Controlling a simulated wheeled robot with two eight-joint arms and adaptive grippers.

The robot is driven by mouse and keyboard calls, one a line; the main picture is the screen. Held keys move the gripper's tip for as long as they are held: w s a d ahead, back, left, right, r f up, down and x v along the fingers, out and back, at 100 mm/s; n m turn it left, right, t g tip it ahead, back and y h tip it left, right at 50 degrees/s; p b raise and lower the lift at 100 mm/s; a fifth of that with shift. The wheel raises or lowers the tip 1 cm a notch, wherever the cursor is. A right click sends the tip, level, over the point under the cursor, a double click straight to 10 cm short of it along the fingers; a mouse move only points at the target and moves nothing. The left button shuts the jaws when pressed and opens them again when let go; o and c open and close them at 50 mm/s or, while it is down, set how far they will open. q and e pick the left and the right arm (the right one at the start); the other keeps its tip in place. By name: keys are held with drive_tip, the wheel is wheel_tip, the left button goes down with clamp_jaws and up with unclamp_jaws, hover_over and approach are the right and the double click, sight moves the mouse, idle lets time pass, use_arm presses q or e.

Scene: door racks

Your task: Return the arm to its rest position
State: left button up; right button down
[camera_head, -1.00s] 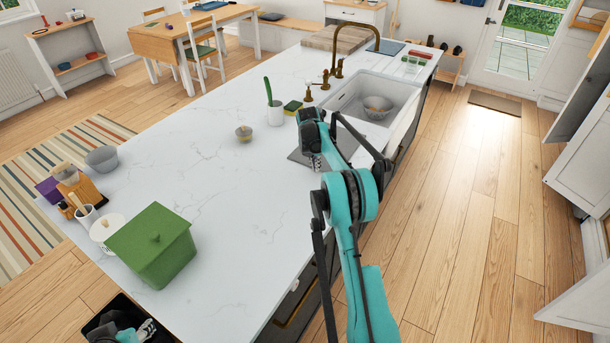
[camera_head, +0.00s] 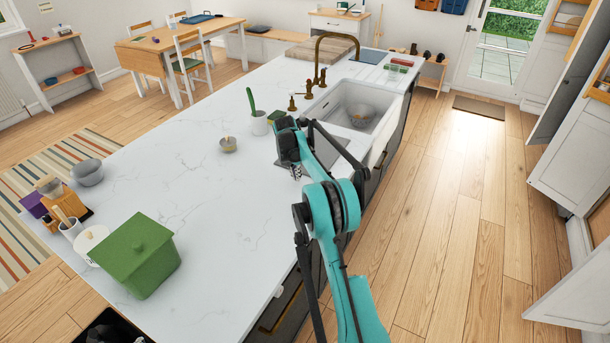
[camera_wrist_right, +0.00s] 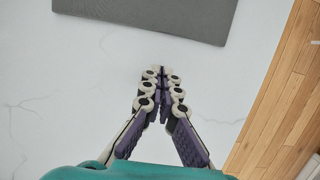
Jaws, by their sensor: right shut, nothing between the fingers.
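My right arm (camera_head: 335,235) reaches up from the bottom of the head view, over the near right edge of the white island counter. Its right gripper (camera_head: 296,172) hangs above the counter close to the grey mat, partly hidden by the wrist. In the right wrist view the right gripper (camera_wrist_right: 160,72) is shut with nothing between its fingers. It points toward the grey mat (camera_wrist_right: 150,18) over bare white counter. At the lower left edge of the head view, a dark part of what may be my left arm shows, but no left gripper can be made out.
The counter (camera_head: 205,210) holds a green lidded box (camera_head: 138,258), a grey bowl (camera_head: 88,173), a small bowl (camera_head: 228,144) and a white cup (camera_head: 259,123). The sink (camera_head: 350,108) with a bowl (camera_head: 361,116) lies beyond my gripper. Wooden floor (camera_head: 450,230) is clear at right.

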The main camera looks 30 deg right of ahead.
drive_tip(key=v, duration=0.3)
drive_tip(key=w+p+v, duration=0.1)
drive_tip(key=v, duration=0.1)
drive_tip(key=shift+s+a+r, duration=0.1)
drive_tip(key=shift+a+r, duration=0.1)
drive_tip(key=shift+r, duration=0.05)
use_arm(q)
drive_tip(key=shift+w+a+r+p, duration=0.15)
drive_tip(key=shift+w+r, duration=0.1)
drive_tip(key=shift+r, duration=0.25)
drive_tip(key=shift+w+a+r+p, duration=0.1)
drive_tip(key=shift+w+r+p, duration=0.1)
drive_tip(key=shift+r, duration=0.3)
use_arm(e)
drive_tip(key=v, duration=0.3)
drive_tip(key=shift+s+d, duration=0.15)
